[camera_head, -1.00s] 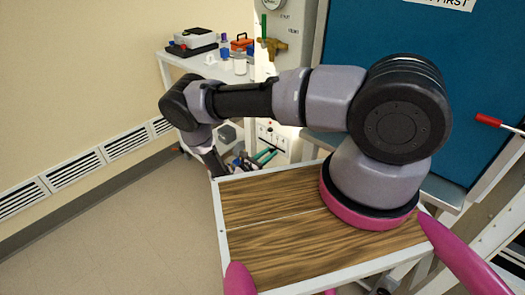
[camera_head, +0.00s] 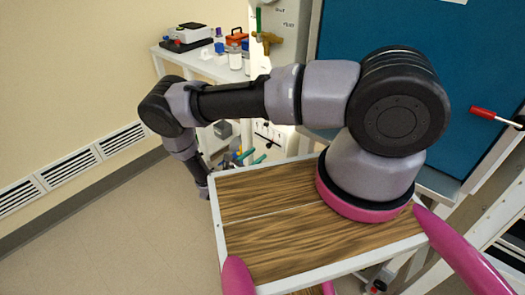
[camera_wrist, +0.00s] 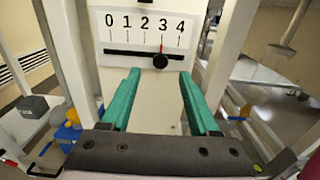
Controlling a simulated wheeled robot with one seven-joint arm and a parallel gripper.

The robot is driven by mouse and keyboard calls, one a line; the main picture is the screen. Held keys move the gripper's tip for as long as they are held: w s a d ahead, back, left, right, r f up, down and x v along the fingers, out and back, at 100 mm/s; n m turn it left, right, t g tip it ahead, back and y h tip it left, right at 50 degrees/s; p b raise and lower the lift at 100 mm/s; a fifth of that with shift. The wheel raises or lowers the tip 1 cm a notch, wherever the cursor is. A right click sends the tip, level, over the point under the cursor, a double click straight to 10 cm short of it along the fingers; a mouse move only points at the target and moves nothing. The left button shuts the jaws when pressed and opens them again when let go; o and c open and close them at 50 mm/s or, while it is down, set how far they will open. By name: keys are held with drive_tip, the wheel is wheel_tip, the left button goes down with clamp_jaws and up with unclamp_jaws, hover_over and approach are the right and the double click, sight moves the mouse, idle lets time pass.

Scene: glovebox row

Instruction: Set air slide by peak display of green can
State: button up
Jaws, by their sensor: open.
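The air slide is a white panel with a scale from 0 to 4, a black slot and a round black knob (camera_wrist: 160,61). A thin red line rises from the knob to about the 3. My gripper (camera_wrist: 160,73) is open, with its two teal fingers apart. In the wrist view the knob shows between and just beyond the fingertips, with nothing held. In the head view the slide panel (camera_head: 272,132) is small behind my arm, and my gripper is partly hidden behind the wood-topped surface. I cannot make out a green can or its peak display in either view.
A brass valve with a green handle (camera_head: 258,20) is on the post above the slide. A grey block (camera_wrist: 34,107) and yellow and blue fittings flank the fingers.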

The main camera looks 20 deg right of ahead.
drive_tip(key=v, duration=0.5)
idle(0.3)
drive_tip(key=w+d+r+m+g+y, duration=0.15)
drive_tip(key=r+m+g+y, duration=0.55)
drive_tip(key=r, duration=1.1)
drive_tip(key=d+r+m+g+y, duration=0.1)
drive_tip(key=d+r+m+g, duration=0.3)
drive_tip(key=r+m, duration=1.05)
drive_tip(key=s+d+r+m+t+y, duration=0.1)
drive_tip(key=s+r+m+t+y, duration=0.1)
drive_tip(key=s+r, duration=0.4)
drive_tip(key=s+d+r+m+t+y, duration=0.2)
drive_tip(key=s+r, duration=0.4)
drive_tip(key=r, duration=0.8)
drive_tip(key=s+d+r+m+t+y, duration=0.2)
drive_tip(key=s+r+m+t+y, duration=0.1)
drive_tip(key=r, duration=0.7)
drive_tip(key=s+t+y, duration=0.1)
drive_tip(key=s+y, duration=0.1)
drive_tip(key=s, duration=0.1)
drive_tip(key=shift+s+d, duration=0.2)
drive_tip(key=shift+s, duration=0.05)
drive_tip(key=shift+m, duration=0.25)
